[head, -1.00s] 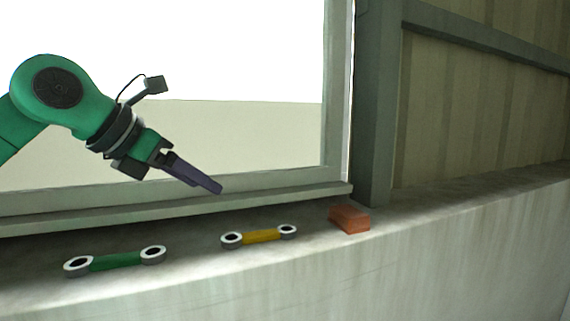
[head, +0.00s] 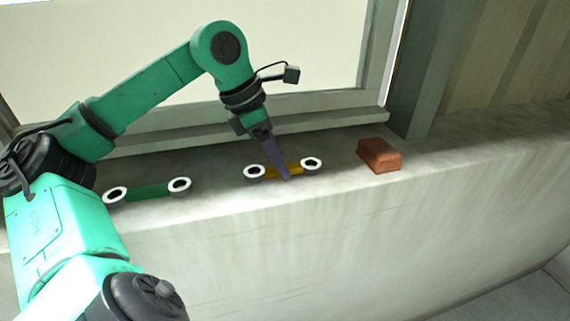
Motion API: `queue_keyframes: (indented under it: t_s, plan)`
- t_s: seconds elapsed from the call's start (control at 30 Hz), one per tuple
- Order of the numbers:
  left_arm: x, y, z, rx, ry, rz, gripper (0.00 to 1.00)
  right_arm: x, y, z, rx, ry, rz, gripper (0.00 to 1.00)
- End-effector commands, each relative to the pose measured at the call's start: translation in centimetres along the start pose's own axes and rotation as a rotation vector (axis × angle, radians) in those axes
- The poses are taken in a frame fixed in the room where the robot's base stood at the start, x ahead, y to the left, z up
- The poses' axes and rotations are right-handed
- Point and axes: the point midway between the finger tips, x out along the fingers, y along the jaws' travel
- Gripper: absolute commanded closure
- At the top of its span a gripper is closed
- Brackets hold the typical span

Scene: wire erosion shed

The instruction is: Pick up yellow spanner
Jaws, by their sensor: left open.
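The yellow spanner (head: 297,168) lies on the concrete ledge below the window, with a white-rimmed ring at each end. My left gripper (head: 286,177) points down at the middle of its yellow handle, and its fingers cover part of that handle. The jaws are open, though the fingers overlap in this view and I see no gap between them. I cannot tell whether they touch the spanner. My right gripper is not in view.
A green spanner (head: 148,192) lies on the ledge (head: 218,166) to the left. A red-brown brick (head: 380,156) sits to the right. The window frame (head: 330,103) stands behind the ledge, whose front drops away to the floor.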

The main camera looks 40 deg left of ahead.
Motion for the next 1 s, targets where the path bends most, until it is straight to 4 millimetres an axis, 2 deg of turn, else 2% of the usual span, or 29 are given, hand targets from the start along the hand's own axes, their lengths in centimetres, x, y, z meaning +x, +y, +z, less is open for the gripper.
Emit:
queue_keyframes:
  t_s: [0.07, 0.23, 0.37, 0.4, 0.43, 0.77, 0.87, 1.0]
  plan:
    - [0.6, -0.1, 0.0, 0.001, -0.001, -0.002, 0.32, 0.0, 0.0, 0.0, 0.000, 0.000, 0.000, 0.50]
    - [0.6, 0.0, 0.0, 0.000, 0.000, 0.000, 0.32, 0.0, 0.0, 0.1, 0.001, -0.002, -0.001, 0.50]
    - [0.6, 0.0, 0.0, 0.000, 0.001, 0.000, 0.82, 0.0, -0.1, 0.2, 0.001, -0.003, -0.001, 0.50]
    - [0.6, 0.0, 0.0, 0.000, 0.000, 0.000, 0.97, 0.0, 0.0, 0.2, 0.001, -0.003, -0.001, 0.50]
    - [0.6, 0.0, 0.0, 0.000, 0.000, 0.000, 1.00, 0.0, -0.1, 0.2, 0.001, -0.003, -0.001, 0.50]
    - [0.5, 0.0, 0.0, 0.000, 0.000, 0.000, 1.00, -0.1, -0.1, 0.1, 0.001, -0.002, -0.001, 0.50]
    - [-0.3, 0.1, 0.3, -0.002, 0.002, 0.002, 1.00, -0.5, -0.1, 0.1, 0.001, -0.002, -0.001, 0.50]
    - [-2.8, 0.1, 1.4, 0.000, 0.004, 0.004, 1.00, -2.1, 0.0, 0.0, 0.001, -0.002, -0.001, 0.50]
